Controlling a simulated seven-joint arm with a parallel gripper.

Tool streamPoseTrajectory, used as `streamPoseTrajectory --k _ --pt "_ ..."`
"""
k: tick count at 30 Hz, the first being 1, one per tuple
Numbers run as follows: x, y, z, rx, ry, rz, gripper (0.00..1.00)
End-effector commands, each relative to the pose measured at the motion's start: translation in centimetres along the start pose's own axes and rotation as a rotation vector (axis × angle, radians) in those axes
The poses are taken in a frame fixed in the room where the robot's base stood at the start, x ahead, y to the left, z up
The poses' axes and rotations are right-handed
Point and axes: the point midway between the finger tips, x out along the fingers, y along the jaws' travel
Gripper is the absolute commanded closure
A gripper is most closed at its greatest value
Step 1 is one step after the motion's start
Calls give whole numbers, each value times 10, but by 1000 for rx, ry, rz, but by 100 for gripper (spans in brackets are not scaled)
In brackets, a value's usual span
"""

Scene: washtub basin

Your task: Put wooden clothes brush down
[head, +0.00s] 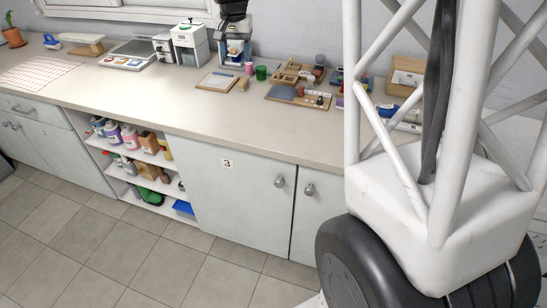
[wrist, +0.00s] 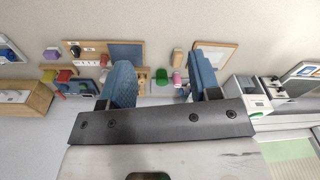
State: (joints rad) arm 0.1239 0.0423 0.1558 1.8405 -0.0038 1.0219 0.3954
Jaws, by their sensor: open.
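My gripper (wrist: 163,80) shows in the wrist view with two blue fingers spread apart. Nothing is held between them. In the head view my gripper (head: 236,50) hangs over the back of the counter. A small tan wooden block (head: 243,84) lies on the counter beside a wooden-edged board, and it also shows beyond the gap between the fingers in the wrist view (wrist: 177,57). It may be the wooden clothes brush, but it is too small to tell. It stands apart from both fingers.
A green cup (head: 261,73) and a pink cup (head: 249,68) stand near the block. A wooden-edged board (head: 216,82) lies left, and a wooden tray (head: 299,99) with small items right. White machines (head: 189,45) stand farther left. The counter's front strip (head: 210,112) is clear.

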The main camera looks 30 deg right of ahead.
Motion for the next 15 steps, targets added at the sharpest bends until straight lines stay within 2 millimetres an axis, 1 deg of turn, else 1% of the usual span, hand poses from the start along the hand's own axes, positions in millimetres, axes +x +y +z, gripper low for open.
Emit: streamPoseTrajectory --k 1,6,8,15 --pt "-7 3 14 -14 5 -2 43" --pt "-23 13 60 -67 21 -9 43" --pt "-27 17 76 -87 27 -11 43" --pt "-40 34 140 -162 48 -19 43"
